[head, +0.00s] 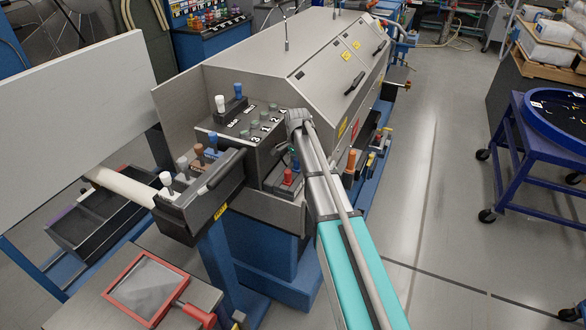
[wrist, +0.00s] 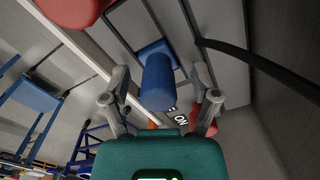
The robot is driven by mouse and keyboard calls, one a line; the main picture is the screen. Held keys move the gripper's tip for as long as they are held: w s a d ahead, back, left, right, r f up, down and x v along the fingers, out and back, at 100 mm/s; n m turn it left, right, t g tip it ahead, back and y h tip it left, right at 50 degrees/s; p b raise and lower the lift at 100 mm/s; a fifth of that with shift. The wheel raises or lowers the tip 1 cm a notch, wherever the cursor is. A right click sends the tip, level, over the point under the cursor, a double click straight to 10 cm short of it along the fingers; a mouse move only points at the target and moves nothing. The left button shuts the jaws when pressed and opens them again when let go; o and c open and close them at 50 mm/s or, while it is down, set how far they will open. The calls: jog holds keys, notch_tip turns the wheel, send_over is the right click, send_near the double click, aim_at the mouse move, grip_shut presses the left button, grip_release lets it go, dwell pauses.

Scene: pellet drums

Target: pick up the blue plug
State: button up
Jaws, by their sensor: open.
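In the wrist view a blue plug (wrist: 158,82) with a rounded end stands out from a blue square base (wrist: 153,49). My gripper (wrist: 160,80) is open, with one finger on each side of the plug in the picture. Gaps show on both sides; I cannot tell how deep the plug sits between the fingers. In the head view my arm reaches down at the machine's near end, and the gripper and this plug are largely hidden behind it. Other blue plugs show there, on the upper block (head: 238,90) and the front holder (head: 212,141).
Red plugs flank the blue one in the wrist view, at upper left (wrist: 75,8) and lower right (wrist: 208,119). A dark cable (wrist: 265,65) curves at the right. In the head view a red plug (head: 288,176) stands beside my arm. Open floor (head: 440,190) lies to the right.

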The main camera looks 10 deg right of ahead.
grip_shut()
dwell(0.3)
jog(key=shift+r, duration=0.15)
dwell(0.3)
notch_tip(320, 180, up, 3)
jog(key=p, duration=0.3)
jog(key=s+r+p, duration=0.9)
jog(key=s+p, duration=0.1)
jog(key=s, duration=0.4)
jog(key=shift+d+r, duration=0.35)
jog(key=shift+d, duration=0.05)
